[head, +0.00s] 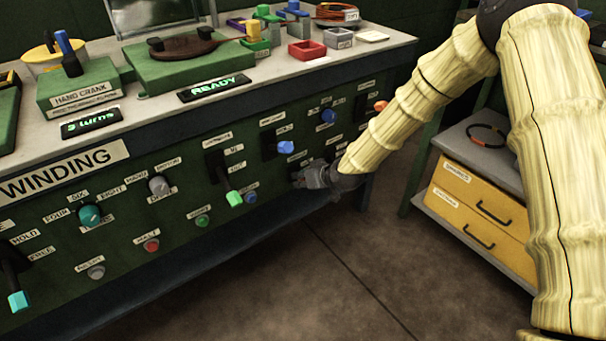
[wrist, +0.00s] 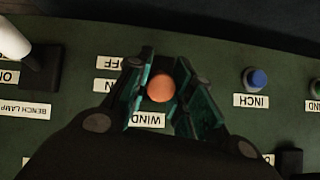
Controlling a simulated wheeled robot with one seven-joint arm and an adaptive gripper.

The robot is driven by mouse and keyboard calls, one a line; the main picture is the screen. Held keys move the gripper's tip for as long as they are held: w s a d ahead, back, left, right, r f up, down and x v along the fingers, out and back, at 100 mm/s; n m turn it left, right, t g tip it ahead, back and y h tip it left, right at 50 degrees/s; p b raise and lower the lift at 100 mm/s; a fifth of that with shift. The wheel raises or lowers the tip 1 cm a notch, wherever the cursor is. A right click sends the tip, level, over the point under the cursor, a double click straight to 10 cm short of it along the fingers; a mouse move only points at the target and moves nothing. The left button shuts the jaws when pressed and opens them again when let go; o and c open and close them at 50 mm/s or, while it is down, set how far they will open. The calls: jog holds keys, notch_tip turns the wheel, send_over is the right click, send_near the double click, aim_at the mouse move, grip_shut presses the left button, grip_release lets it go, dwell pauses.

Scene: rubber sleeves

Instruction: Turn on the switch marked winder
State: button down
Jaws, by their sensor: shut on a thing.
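In the wrist view the panel appears upside down. An orange round switch tip (wrist: 161,88) sits between the two teal fingers of my gripper (wrist: 160,90), which are shut on it. A partly covered label beginning "WIND" (wrist: 146,120) is just below it in the picture. An OFF label (wrist: 111,62) and a partly covered label ending in N are to its left. The fingers hide the rest of the switch, so I cannot tell its position. In the head view my gripper (head: 312,178) is at the right part of the green panel and hides the switch.
In the wrist view, the blue INCH button (wrist: 256,78) is to the right and the white-tipped bench lamp switch (wrist: 14,42) to the left. In the head view, a green-tipped lever (head: 234,198) and a blue-tipped lever (head: 285,147) are near my gripper. Floor in front is clear.

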dwell(0.4)
jog(key=c, duration=1.2)
grip_release()
jog(key=shift+c, duration=0.2)
jog(key=shift+r, duration=0.1)
jog(key=shift+r, duration=0.1)
jog(key=v, duration=1.1)
jog(key=shift+s+r, duration=0.25)
jog(key=shift+r, duration=0.1)
jog(key=shift+d+f, duration=0.1)
jog(key=shift+d, duration=0.05)
